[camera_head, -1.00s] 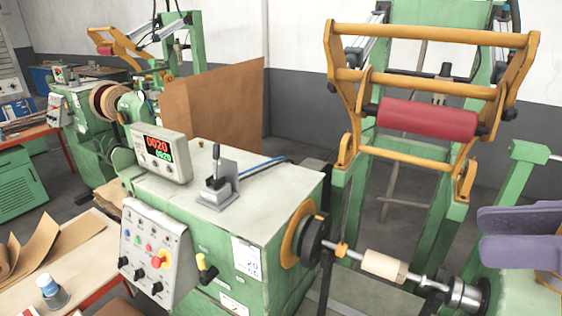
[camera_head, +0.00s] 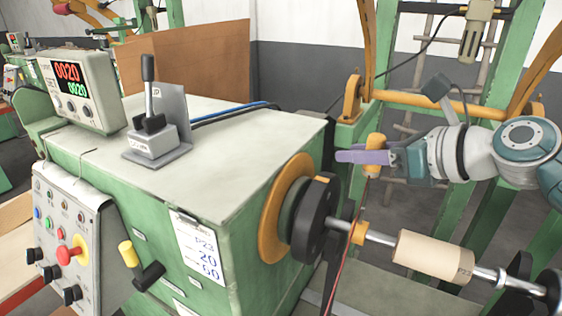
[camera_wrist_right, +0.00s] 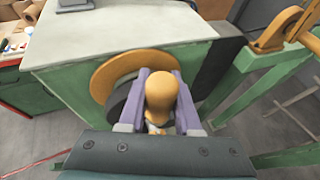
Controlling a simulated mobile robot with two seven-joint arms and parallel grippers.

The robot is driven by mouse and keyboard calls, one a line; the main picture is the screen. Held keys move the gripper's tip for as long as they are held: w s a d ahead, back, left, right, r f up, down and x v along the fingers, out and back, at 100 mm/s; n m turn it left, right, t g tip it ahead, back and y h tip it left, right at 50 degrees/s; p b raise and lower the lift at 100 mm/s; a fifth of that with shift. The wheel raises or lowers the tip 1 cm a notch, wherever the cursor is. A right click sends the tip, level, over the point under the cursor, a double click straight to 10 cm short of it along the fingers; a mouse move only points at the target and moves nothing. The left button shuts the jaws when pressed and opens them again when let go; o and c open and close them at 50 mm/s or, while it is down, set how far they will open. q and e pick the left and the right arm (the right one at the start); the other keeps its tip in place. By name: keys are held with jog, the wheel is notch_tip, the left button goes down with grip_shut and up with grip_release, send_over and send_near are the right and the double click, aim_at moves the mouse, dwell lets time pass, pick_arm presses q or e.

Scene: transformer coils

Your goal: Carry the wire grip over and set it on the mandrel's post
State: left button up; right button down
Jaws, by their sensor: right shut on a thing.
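The wire grip (camera_head: 376,141), an orange-yellow handle, is held upright between the purple fingers of my right gripper (camera_head: 366,157). In the right wrist view the grip (camera_wrist_right: 161,95) fills the gap between the fingers (camera_wrist_right: 160,102), hiding much of what lies beneath. A thin red wire (camera_head: 350,244) runs down from the grip. The mandrel (camera_head: 430,256) is a horizontal steel shaft with a tan cylinder, below and right of the grip. A small orange collar (camera_head: 358,232) sits on the shaft near the black chuck (camera_head: 318,220); I cannot clearly make out a post there. The grip is above the collar, apart from it.
The green winding machine (camera_head: 240,200) with its orange disc (camera_head: 285,208) stands left of the mandrel. A lever switch (camera_head: 152,125) and a counter display (camera_head: 78,88) are on its top. An orange crossbar (camera_head: 425,102) and green frame stand behind my right arm.

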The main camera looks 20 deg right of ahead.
jog(key=f+b, duration=0.6)
jog(key=shift+w+d+f, duration=0.1)
jog(key=shift+w+d, duration=0.15)
jog(key=shift+w, duration=0.05)
jog(key=shift+r, duration=0.25)
jog(key=shift+f+p, duration=0.15)
jog(key=shift+p, duration=0.15)
jog(key=shift+f, duration=0.1)
jog(key=shift+f, duration=0.25)
jog(key=shift+f+b, duration=0.85)
jog(key=shift+f, duration=0.25)
jog(key=shift+f+b, duration=0.55)
jog(key=shift+f, duration=0.3)
